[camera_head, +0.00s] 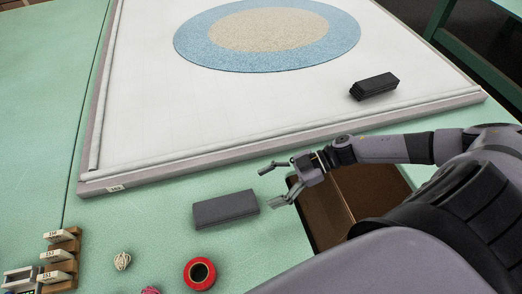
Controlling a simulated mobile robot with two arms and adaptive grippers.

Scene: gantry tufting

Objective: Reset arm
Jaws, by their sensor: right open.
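My right gripper (271,186) is in the head view, at the end of my right arm, which comes in from the right. Its fingers are spread apart and nothing is between them. It is over the green table (150,225), near the front edge of the white framed board. A dark grey block (225,209) lies on the table just left of the fingertips, apart from them as far as I can tell. My left gripper is not in view.
The framed white board (135,125) carries a blue and beige oval (268,35) and a black block (374,86). A brown open box (352,195) lies under my right arm. A red roll (200,273), yarn balls (122,261) and a labelled wooden rack (62,258) are at the lower left.

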